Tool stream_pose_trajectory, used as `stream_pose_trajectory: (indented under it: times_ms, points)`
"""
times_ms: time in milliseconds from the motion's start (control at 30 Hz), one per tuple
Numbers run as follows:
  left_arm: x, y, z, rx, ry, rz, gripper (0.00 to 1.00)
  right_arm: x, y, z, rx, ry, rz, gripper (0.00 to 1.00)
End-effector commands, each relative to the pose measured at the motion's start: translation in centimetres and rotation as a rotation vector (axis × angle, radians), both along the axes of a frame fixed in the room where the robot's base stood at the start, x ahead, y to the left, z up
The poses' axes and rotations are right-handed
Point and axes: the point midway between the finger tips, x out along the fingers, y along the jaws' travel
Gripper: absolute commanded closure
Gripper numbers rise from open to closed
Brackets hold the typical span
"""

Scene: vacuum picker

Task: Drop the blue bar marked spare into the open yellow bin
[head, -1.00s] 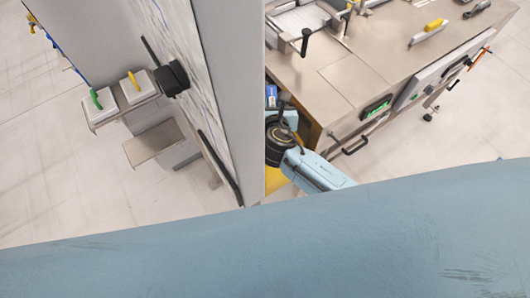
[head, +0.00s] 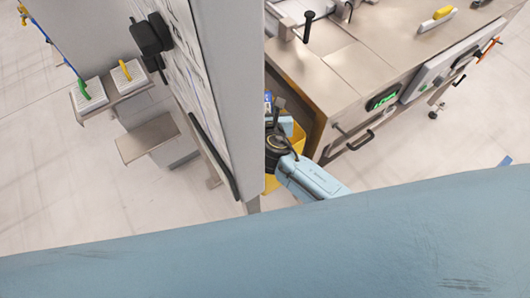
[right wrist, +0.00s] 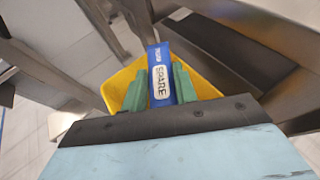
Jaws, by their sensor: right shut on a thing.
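The blue bar (right wrist: 161,76) marked SPARE is upright between the green fingers of my right gripper (right wrist: 159,88) in the right wrist view. The gripper is shut on it. The open yellow bin (right wrist: 118,84) shows behind and around the bar in that view; I cannot tell how high the bar is above it. In the head view my right gripper (head: 276,112) is beside the grey panel's edge, with a bit of blue at its tip. Part of the yellow bin (head: 271,183) shows below it, mostly hidden by my arm and the panel. My left gripper is not in view.
A tall grey panel (head: 232,100) stands close left of my right gripper. A steel workbench (head: 345,70) with a black handle (head: 360,141) is close on the right. Small steel shelves (head: 150,138) stand at the left. Open floor (head: 60,200) shows at lower left.

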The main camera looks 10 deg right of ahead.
Motion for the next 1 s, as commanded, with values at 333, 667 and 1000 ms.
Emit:
stream_pose_trajectory:
  times_ms: [333, 667, 1000]
  points:
    - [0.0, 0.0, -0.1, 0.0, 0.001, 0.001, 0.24, 0.0, 0.0, 0.0, 0.001, 0.0, 0.0, 0.62]
    - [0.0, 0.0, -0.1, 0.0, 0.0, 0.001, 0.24, 0.0, 0.0, -0.1, 0.0, 0.0, 0.0, 0.46]
    - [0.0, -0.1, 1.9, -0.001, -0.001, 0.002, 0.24, 0.0, 0.0, 4.0, 0.003, -0.003, 0.001, 0.46]
